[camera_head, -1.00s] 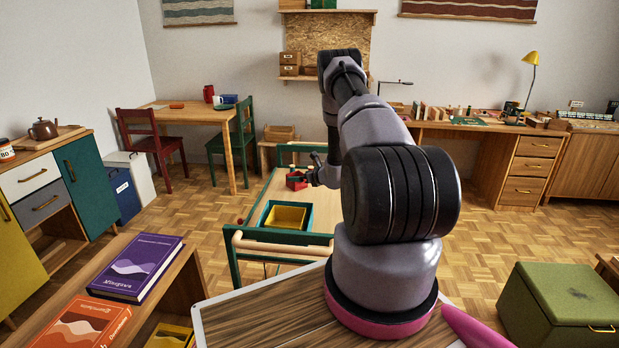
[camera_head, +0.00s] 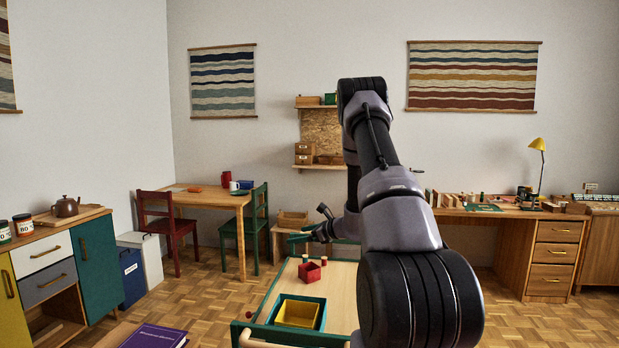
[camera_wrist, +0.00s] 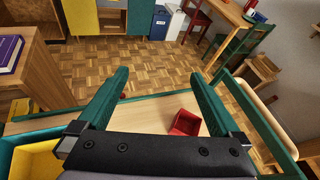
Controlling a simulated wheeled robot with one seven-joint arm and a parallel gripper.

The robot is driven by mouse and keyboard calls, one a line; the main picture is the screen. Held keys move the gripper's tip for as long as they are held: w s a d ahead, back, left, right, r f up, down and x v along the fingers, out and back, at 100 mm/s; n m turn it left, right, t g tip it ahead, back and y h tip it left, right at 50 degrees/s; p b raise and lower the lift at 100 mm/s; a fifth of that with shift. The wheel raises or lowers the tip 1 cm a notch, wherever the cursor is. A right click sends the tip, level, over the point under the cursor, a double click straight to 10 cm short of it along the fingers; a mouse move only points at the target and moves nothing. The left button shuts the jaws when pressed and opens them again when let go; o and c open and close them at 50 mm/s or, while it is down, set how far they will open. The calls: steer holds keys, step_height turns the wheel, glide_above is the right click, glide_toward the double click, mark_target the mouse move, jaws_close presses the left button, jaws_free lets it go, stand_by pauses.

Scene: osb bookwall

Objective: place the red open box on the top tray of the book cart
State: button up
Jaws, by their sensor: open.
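The red open box (camera_head: 310,272) rests on the pale wooden top tray (camera_head: 339,282) of the green-edged book cart. It also shows in the wrist view (camera_wrist: 187,122), on the tray's wooden surface (camera_wrist: 150,112) near my right-hand finger. My gripper (camera_head: 322,222) is raised above the box and apart from it in the head view. In the wrist view my gripper (camera_wrist: 158,73) has its two green fingers spread wide, with nothing held between them. The black gripper body hides part of the tray.
A teal box with a yellow box (camera_head: 297,313) in it sits on the tray's near end. Small wooden pegs (camera_head: 308,253) stand behind the red box. The table (camera_head: 210,199) with red and green chairs stands behind the cart. Parquet floor (camera_head: 215,290) is clear to its left.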

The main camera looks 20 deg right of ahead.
steer(key=s+a+r+n+g+y, duration=0.1)
steer(key=s+a+r+n+g, duration=0.2)
steer(key=s+a+r+n, duration=0.65)
steer(key=s+a+r+n+g+y, duration=0.1)
steer(key=s+a+r+n+g, duration=0.25)
steer(key=s+a+r, duration=0.7)
steer(key=s+d+r+n+h, duration=0.2)
steer(key=s+r+n, duration=0.1)
steer(key=s, duration=0.3)
steer(key=s+d+r+n+t+h, duration=0.1)
steer(key=s+d+r+n+h, duration=0.1)
steer(key=s, duration=0.4)
steer(key=s+d+r+n+t+h, duration=0.1)
steer(key=s+r+n+h, duration=0.2)
steer(key=s+r+n, duration=0.1)
steer(key=s+n, duration=0.1)
steer(key=s, duration=0.1)
steer(key=shift+s+d+r+n, duration=0.35)
steer(key=shift+d+r+n, duration=0.05)
